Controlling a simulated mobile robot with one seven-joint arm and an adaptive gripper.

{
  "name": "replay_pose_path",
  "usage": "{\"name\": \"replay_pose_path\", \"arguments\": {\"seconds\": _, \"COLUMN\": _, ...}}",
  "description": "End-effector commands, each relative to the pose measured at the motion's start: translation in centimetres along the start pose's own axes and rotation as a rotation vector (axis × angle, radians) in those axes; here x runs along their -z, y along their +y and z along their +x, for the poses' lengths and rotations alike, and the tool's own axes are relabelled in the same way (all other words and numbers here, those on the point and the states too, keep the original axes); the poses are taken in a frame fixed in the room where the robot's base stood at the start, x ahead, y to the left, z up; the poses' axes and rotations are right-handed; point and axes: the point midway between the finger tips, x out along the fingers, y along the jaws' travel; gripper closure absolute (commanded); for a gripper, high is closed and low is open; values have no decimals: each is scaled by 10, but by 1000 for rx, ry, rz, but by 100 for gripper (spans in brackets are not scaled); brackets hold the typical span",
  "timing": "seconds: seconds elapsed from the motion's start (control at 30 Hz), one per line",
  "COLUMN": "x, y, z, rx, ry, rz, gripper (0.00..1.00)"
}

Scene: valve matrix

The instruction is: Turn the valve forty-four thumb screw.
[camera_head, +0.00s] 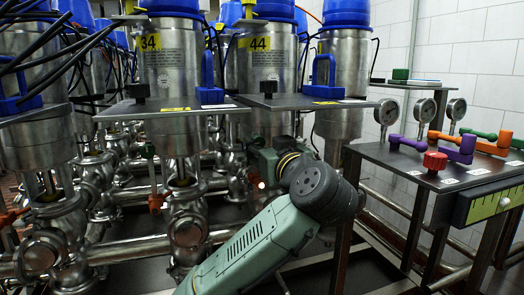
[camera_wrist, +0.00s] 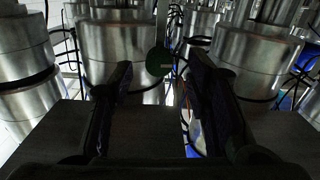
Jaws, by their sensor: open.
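The valve labelled 44 (camera_head: 260,62) is a steel cylinder with a blue top and a yellow tag, in the middle of the head view. A small black knob (camera_head: 268,88) stands on the grey plate in front of it. My gripper (camera_wrist: 160,65) is open, its two dark fingers apart and pointing ahead. In the wrist view a round dark green knob (camera_wrist: 159,62) on a thin rod shows between the fingertips; I cannot tell whether it is the thumb screw or how far away it is. In the head view my wrist is below the plate and my fingertips are hidden.
Valve 34 (camera_head: 172,62) stands to the left with its own plate, and a green knob (camera_head: 147,150) hangs below. A side table (camera_head: 410,168) with coloured handles stands at the right. Steel pipes (camera_head: 150,248) and cables crowd the space around my arm.

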Motion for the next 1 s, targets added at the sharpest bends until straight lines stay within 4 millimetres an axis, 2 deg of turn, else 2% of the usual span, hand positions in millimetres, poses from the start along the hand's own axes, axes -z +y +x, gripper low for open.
{"name": "replay_pose_path", "arguments": {"seconds": 0.2, "x": 0, "y": 0, "z": 19, "rx": 0, "ry": -1, "rz": 1, "gripper": 56}}
{"name": "replay_pose_path", "arguments": {"seconds": 0.5, "x": 0, "y": 1, "z": 21, "rx": -2, "ry": 0, "rz": 0, "gripper": 56}}
{"name": "replay_pose_path", "arguments": {"seconds": 1.0, "x": 0, "y": 1, "z": 20, "rx": -2, "ry": 0, "rz": 0, "gripper": 88}}
